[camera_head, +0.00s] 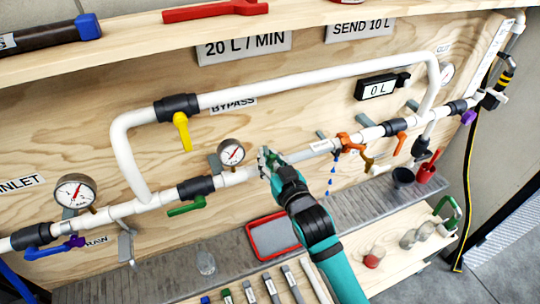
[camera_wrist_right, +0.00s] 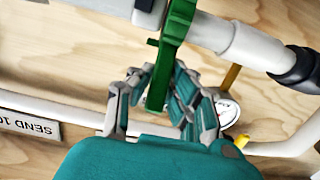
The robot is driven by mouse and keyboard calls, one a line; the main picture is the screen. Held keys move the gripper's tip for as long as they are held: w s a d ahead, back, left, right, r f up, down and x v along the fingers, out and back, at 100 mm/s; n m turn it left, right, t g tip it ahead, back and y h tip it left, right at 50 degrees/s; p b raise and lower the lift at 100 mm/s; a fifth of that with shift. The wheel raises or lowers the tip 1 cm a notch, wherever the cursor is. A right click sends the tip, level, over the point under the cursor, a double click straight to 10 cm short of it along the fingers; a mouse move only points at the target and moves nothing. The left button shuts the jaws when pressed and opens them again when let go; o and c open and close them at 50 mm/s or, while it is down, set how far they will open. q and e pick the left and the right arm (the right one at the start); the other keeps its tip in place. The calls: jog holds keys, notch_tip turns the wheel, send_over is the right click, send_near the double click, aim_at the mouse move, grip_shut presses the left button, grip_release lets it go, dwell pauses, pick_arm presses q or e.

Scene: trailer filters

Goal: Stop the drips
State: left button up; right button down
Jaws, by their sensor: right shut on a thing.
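My right gripper (camera_head: 266,162) is at the main white pipe (camera_head: 235,177), just right of the small gauge. It is shut on a green clamp-like tool (camera_wrist_right: 160,72), whose upper end is at the pipe in the wrist view. I cannot tell whether its jaws clasp the pipe. In the head view the gripper mostly hides it. Blue drops (camera_head: 334,173) fall from the pipe further right, beside an orange clamp-like piece (camera_head: 347,143). My left gripper is not in view.
A green valve handle (camera_head: 187,208) and a gauge (camera_head: 231,152) are left of my gripper. The white bypass pipe (camera_head: 300,88) runs above. A red-rimmed tray (camera_head: 251,225) lies on the grey shelf below. Red and dark cups (camera_head: 427,168) stand at the right.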

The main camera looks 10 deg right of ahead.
jog(key=shift+d, duration=0.1)
jog(key=c, duration=1.2)
grip_release()
jog(key=shift+c, duration=0.2)
jog(key=v, duration=1.2)
